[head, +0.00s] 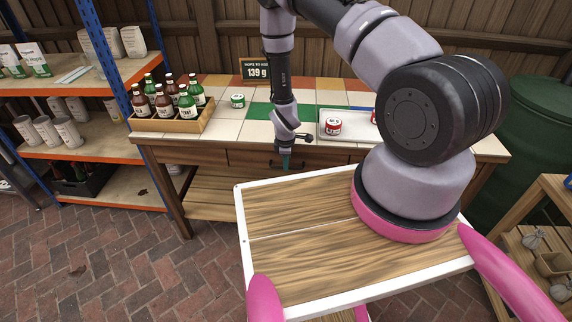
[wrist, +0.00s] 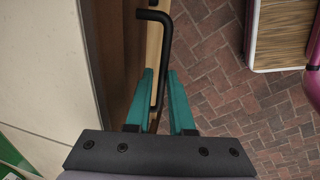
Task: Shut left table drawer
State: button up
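The wooden table with a tiled top (head: 225,130) stands ahead, and a drawer front (head: 250,158) shows in its front side. In the wrist view the drawer's front edge (wrist: 154,50) appears to stand out from the tabletop edge; how far it is open is hard to tell. A black bar handle (wrist: 166,45) is on its outer side. My gripper (head: 286,163) is low in front of the drawer. In the wrist view my gripper (wrist: 164,85) has its teal fingers apart, with the handle's bar between them. I cannot tell whether either finger touches it.
On the table are a wooden crate (head: 168,123) of bottles, a green can (head: 238,101), and a tray (head: 345,132) with a red-labelled can (head: 333,126). A shelf (head: 85,130) stands left, a green barrel (head: 535,130) right. Brick floor (head: 130,260) is clear at the front left.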

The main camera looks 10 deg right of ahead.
jog(key=shift+o, duration=1.1)
jog(key=shift+w, duration=0.15)
notch_tip(320, 180, up, 11)
jog(key=s, duration=0.2)
jog(key=shift+a+f, duration=0.15)
jog(key=shift+a, duration=0.1)
